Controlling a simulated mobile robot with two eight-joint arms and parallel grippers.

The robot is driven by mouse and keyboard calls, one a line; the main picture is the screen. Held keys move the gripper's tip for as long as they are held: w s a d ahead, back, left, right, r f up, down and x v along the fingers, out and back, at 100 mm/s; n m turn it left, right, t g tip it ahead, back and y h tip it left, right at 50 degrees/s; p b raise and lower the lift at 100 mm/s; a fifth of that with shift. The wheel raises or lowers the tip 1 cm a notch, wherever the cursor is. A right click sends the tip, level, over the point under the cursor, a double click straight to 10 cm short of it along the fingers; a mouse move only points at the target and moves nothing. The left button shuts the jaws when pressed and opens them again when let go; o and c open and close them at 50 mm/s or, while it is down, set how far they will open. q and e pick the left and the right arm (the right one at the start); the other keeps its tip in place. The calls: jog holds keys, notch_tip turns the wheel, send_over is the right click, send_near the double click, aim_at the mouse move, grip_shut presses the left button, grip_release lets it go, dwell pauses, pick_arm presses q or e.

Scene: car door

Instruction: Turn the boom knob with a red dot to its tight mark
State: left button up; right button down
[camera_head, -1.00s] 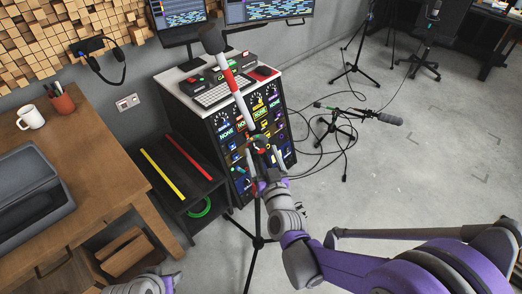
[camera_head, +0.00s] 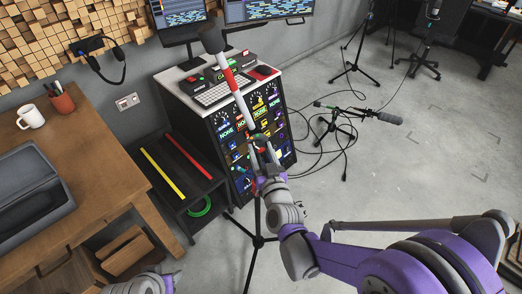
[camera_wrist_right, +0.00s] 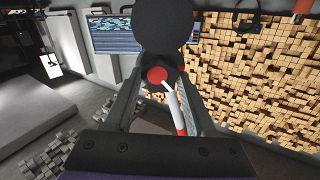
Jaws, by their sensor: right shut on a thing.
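The boom stand (camera_head: 258,215) stands in the middle of the head view. Its boom (camera_head: 236,88), with red and white bands, slants up to a dark microphone (camera_head: 212,41). My right gripper (camera_head: 261,150) is at the boom's joint, shut on the knob, which is mostly hidden there. In the right wrist view, the red dot of the boom knob (camera_wrist_right: 157,76) faces me between the two fingers. A white and red bar runs down right from it. I cannot read a tight mark. My left gripper (camera_head: 172,279) shows only partly at the bottom edge; its jaws are unclear.
A rack cabinet (camera_head: 240,135) with dials, keyboard and monitors stands behind the stand. A low black shelf (camera_head: 178,180) with yellow and red bars is left of it. A wooden desk (camera_head: 85,150) is at left. Another stand with cables (camera_head: 345,115) is right.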

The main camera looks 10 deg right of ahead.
jog(key=shift+m, duration=0.3)
jog(key=m, duration=0.3)
jog(key=shift+b, duration=0.4)
jog(key=shift+d+f+m, duration=0.1)
jog(key=shift+m, duration=2.1)
jog(key=shift+c, duration=1.1)
grip_release()
jog(key=shift+s, duration=0.1)
jog(key=s, duration=1)
jog(key=shift+s+d+b, duration=0.3)
jog(key=shift+d+b, duration=0.05)
jog(key=shift+b, duration=0.05)
